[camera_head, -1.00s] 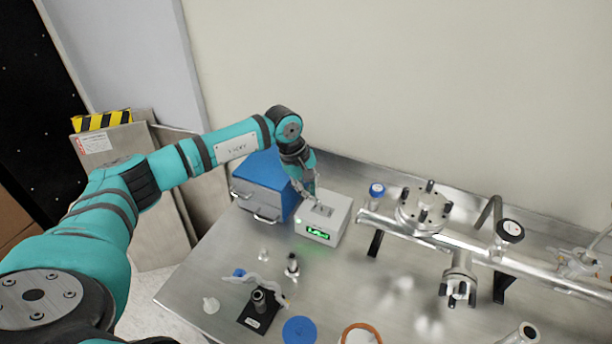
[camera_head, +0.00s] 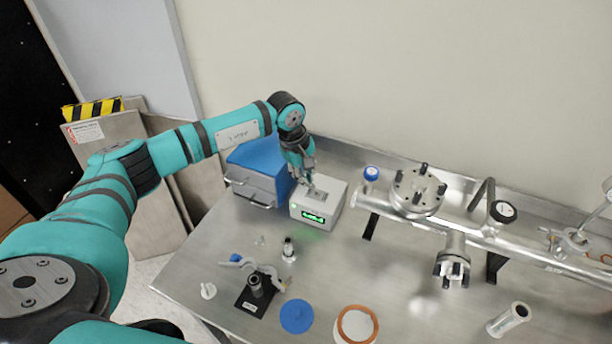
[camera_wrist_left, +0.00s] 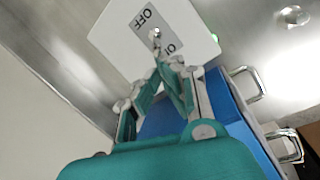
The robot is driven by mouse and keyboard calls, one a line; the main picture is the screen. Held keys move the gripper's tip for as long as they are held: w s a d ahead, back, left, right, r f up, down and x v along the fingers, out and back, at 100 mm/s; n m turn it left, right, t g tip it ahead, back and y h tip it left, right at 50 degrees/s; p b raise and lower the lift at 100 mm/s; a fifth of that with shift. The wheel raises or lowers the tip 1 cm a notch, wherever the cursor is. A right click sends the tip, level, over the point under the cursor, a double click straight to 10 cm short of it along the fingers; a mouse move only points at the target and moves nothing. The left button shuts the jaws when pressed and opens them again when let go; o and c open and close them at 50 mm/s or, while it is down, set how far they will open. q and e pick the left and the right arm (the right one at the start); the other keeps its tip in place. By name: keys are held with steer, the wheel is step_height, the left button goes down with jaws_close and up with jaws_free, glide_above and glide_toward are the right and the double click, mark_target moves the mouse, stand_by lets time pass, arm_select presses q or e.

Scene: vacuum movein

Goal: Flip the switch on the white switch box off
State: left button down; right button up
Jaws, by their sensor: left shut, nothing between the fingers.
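The white switch box (camera_head: 334,200) stands on the metal table, with a lit green display on its front. In the left wrist view the box (camera_wrist_left: 110,32) shows its top with a grey plate, the word OFF and a partly hidden second label. A small metal switch (camera_wrist_left: 155,36) stands between the labels. My left gripper (camera_head: 310,187) points down at the box top, shut and empty. In the wrist view its fingertips (camera_wrist_left: 168,64) are close beside the switch; I cannot tell whether they touch it. My right gripper is not in view.
A blue-topped box (camera_head: 262,168) with handles stands just left of the switch box. A metal pipe assembly (camera_head: 455,226) spans the right side. Small parts, a blue disc (camera_head: 297,316) and an orange-rimmed ring (camera_head: 358,325) lie in front. Bare table lies between.

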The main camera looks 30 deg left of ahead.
arm_select(q)
steer(key=shift+d+r+y, duration=0.3)
steer(key=shift+y, duration=0.6)
steer(key=shift+d+r+y+b, duration=0.2)
steer(key=shift+d+y+b, duration=0.2)
steer(key=shift+y+b, duration=0.5)
steer(key=shift+w+d+r+b, duration=0.1)
steer(key=shift+d+b, duration=0.45)
steer(key=shift+b, duration=0.3)
steer(key=shift+r, duration=0.3)
steer(key=shift+r+p, duration=0.55)
steer(key=shift+r, duration=0.15)
steer(key=shift+r, duration=0.1)
